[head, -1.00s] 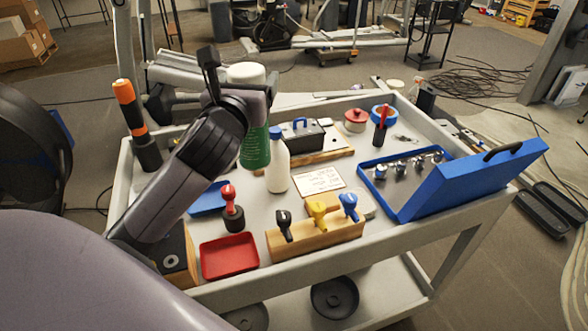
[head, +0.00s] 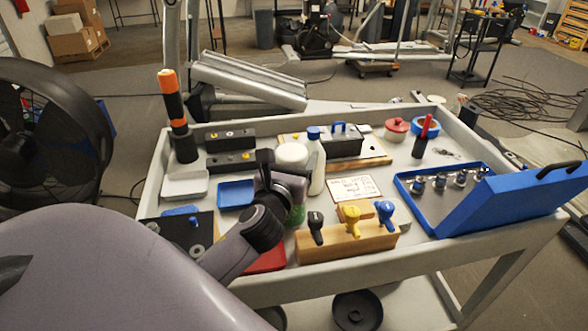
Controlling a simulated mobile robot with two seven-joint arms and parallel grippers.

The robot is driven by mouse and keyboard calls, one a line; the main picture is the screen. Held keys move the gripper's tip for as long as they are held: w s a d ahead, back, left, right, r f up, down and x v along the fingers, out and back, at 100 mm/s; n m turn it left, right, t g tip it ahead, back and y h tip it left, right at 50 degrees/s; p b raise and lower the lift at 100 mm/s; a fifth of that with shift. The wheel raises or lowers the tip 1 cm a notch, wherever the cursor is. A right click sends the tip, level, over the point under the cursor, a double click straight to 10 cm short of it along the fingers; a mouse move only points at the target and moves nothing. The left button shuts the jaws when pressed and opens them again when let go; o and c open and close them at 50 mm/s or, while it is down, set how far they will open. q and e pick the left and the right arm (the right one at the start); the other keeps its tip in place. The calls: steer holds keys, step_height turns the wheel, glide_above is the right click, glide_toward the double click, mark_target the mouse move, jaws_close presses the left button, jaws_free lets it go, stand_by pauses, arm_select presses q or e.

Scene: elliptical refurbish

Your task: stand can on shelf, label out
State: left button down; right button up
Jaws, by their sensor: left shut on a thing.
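My left gripper (head: 282,178) is shut on a can with a white top (head: 292,154) and a green lower part (head: 297,214). The can looks roughly upright over the grey cart's top (head: 385,253), left of a white bottle. My gripper and wrist hide much of its side, so I cannot read the label or tell if its base touches anything. The cart's lower shelf (head: 402,303) shows partly below the front edge. My right gripper is not in view.
Close by stand the white bottle (head: 315,168) with a blue cap, a wooden block (head: 345,244) with colored handles, and a red tray (head: 268,260). An open blue case (head: 510,200) is at the right. A dark round object (head: 357,311) sits on the lower shelf.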

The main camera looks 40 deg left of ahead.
arm_select(q)
steer(key=shift+f, duration=0.9)
steer(key=shift+f, duration=0.15)
jaws_free()
steer(key=shift+f, duration=0.1)
